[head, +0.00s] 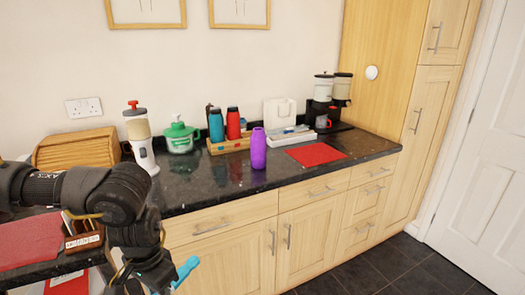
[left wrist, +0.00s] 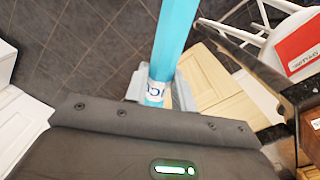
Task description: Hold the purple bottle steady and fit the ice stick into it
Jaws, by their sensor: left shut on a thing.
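The purple bottle (head: 258,148) stands upright near the front edge of the dark granite counter, with nothing touching it. My left gripper (head: 165,280) is low in front of the cabinets, below counter height. It is shut on the light-blue ice stick (head: 187,268), whose end sticks out to the right. In the left wrist view the ice stick (left wrist: 176,40) runs up from the jaws, with a white label near the grip. The jaws are partly hidden by the wrist housing. My right gripper is in neither view.
A red mat (head: 316,155) lies right of the bottle.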

